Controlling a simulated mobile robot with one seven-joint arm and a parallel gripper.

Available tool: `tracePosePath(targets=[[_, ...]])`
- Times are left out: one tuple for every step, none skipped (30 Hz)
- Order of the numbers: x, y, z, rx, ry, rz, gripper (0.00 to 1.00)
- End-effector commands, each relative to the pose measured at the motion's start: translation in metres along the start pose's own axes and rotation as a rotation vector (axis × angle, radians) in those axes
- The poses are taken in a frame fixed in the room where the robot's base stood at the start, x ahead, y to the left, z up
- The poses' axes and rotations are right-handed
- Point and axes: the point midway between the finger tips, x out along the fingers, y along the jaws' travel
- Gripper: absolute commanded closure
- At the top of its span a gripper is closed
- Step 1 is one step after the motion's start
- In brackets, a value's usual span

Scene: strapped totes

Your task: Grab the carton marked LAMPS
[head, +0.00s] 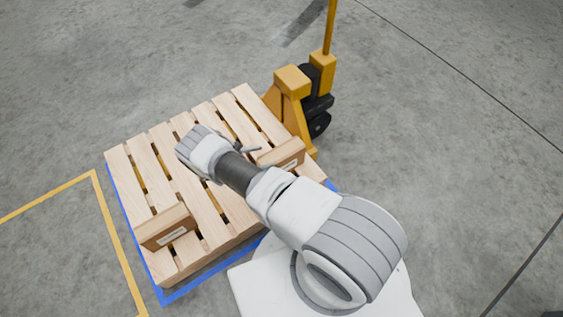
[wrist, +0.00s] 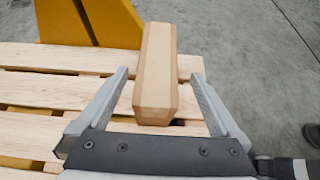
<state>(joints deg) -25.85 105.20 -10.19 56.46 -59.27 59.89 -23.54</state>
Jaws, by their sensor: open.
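Two brown cartons lie on the wooden pallet (head: 222,205). One carton (head: 168,226) is at the near left corner; the other carton (head: 284,154) is at the right edge, close to my gripper (head: 252,149). Each has a white label facing the camera, too small to read, so I cannot tell which is marked LAMPS. In the wrist view, my gripper (wrist: 162,76) is open, with its fingers on either side of the near end of a long carton (wrist: 155,65). A gap shows beside each finger. No label shows on that carton there.
A yellow pallet jack (head: 292,95) with black wheels stands at the pallet's far right; its yellow body (wrist: 95,22) also shows in the wrist view. Gaps run between the pallet's slats. Blue and yellow lines mark the floor. Open concrete lies around.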

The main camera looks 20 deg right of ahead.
Motion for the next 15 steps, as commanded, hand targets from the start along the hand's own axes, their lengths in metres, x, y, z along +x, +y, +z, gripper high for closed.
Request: tracePosePath(targets=[[0.013,0.0,-0.002,0.002,0.0,-0.002,0.0],[0.018,-0.001,-0.002,0.002,0.001,-0.002,0.0],[0.024,-0.001,-0.002,0.001,0.001,-0.002,0.0],[0.028,0.0,-0.002,0.001,0.001,-0.002,0.0],[0.032,0.0,-0.002,0.001,0.001,-0.002,0.0],[0.035,0.0,-0.002,0.0,0.001,-0.001,0.0],[0.037,0.0,-0.001,0.0,0.001,-0.001,0.0],[0.038,0.0,-0.001,0.0,0.001,0.0,0.0],[0.04,0.0,-0.001,0.0,0.001,0.0,0.0],[0.041,0.0,-0.001,0.0,0.001,0.0,0.0],[0.042,0.0,-0.001,0.001,0.001,0.0,0.0],[0.044,0.0,-0.002,0.001,0.002,0.0,0.0],[0.047,0.001,-0.002,0.001,0.002,-0.001,0.0],[0.05,0.001,-0.003,0.001,0.002,-0.001,0.0],[0.055,0.001,-0.004,0.001,0.002,-0.001,0.0]])
